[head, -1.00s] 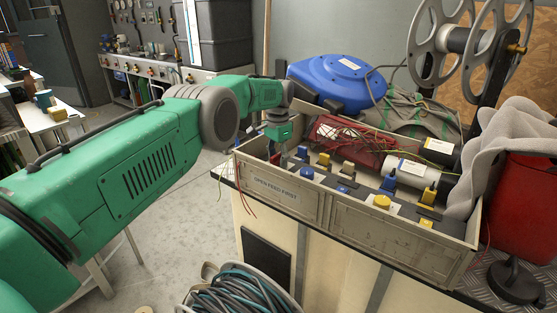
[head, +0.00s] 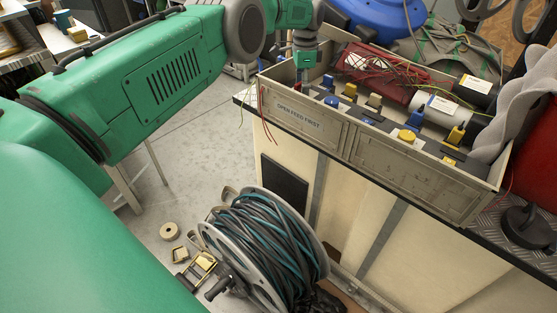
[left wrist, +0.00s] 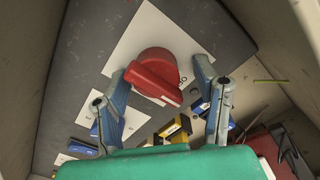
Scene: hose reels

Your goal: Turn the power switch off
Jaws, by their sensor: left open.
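The power switch appears to be a red rotary knob (left wrist: 152,78) on a white plate (left wrist: 160,38) in the left wrist view. A white line marks the end of its handle, and small dark markings show on the plate. My left gripper (left wrist: 161,70) is open, with one blue-grey finger on each side of the knob; I cannot tell whether either touches it. My right gripper is not in view.
A hose reel (head: 265,245) stands on the floor below.

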